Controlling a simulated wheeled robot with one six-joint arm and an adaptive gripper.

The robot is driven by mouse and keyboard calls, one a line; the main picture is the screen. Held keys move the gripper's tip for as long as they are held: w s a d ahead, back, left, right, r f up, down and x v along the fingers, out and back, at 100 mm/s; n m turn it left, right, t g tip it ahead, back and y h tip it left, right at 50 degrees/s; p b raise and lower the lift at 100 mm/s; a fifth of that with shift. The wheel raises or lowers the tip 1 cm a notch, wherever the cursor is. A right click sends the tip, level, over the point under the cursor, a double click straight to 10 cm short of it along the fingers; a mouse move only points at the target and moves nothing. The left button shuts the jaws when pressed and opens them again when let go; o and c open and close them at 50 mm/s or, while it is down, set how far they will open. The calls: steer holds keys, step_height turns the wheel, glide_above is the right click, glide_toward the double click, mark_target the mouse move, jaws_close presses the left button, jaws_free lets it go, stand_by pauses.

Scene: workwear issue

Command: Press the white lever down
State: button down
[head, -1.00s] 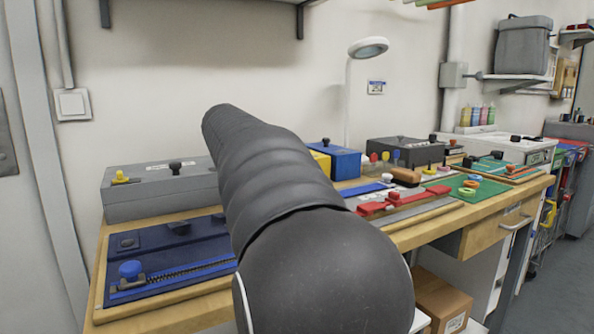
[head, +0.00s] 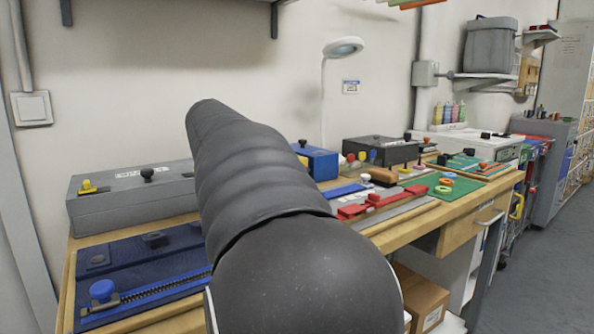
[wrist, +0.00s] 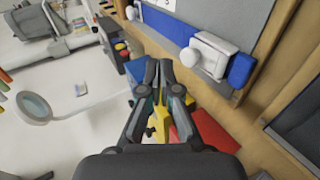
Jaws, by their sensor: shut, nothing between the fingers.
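My gripper (wrist: 158,66) shows in the wrist view with its fingertips together and nothing between them. In the head view it is hidden behind my own dark arm. To its right in the wrist view, a white block with a round white knob (wrist: 213,53) sits at a blue strip (wrist: 241,70) on the wooden bench; it may be the white lever, but I cannot tell for sure. The fingertips are apart from it in the picture. In the head view, a small white knob (head: 365,178) stands by a blue strip (head: 343,191) on the bench.
The bench (head: 419,229) carries a blue zip panel (head: 150,270), a grey box (head: 125,195), red handles (head: 372,202) and a green mat (head: 438,190). In the wrist view, yellow and red boxes (wrist: 213,130) lie close below the fingers. A lamp (head: 343,47) rises behind.

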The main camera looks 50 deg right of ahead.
steer(key=shift+r, duration=0.2)
step_height(320, 180, up, 14)
steer(key=a+p, duration=0.1)
steer(key=a, duration=0.1)
steer(key=shift+s+f, duration=0.15)
steer(key=shift+s, duration=0.15)
stand_by(0.9)
